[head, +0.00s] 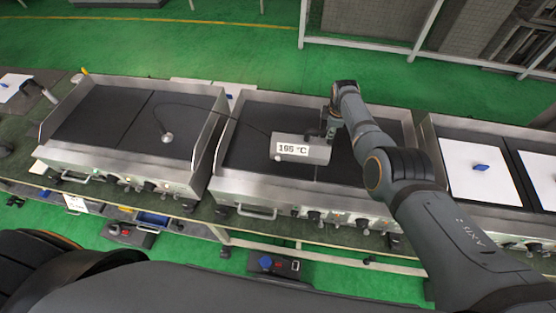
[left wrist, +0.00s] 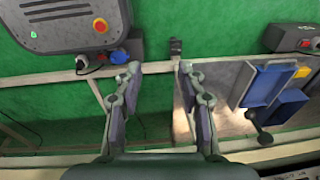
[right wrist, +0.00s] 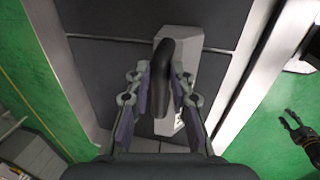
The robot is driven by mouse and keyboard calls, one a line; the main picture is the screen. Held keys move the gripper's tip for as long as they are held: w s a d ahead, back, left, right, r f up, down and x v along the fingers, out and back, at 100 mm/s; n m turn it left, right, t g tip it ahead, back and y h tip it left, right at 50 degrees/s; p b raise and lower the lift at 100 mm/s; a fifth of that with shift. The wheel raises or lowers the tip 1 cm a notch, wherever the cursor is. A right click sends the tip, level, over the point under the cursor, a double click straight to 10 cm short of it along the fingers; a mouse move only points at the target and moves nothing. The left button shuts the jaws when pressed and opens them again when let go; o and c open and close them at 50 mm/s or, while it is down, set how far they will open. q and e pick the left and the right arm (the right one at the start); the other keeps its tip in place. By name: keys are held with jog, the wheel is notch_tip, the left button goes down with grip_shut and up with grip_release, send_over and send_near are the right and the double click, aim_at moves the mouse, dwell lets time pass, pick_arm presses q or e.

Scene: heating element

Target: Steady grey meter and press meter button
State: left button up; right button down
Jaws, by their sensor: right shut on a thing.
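The grey meter (head: 302,149) with a white display reading about 195 °C is at the middle griddle. Its grey body also shows in the right wrist view (right wrist: 178,42), with a black handle (right wrist: 166,75) on it. My right gripper (right wrist: 162,78) is shut on this black handle; in the head view the gripper (head: 328,125) is at the meter's upper right. A cable runs from the meter to a round probe (head: 167,137) on the left griddle. My left gripper (left wrist: 159,68) is open and empty in the left wrist view.
The left griddle (head: 95,115) and middle griddle (head: 245,140) have raised steel side walls. A right griddle holds white sheets (head: 485,170) with blue pieces. Control boxes (head: 275,266) sit below the bench. The left wrist view shows blue bins (left wrist: 262,85).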

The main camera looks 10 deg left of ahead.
pick_arm(q)
grip_shut()
dwell(1.4)
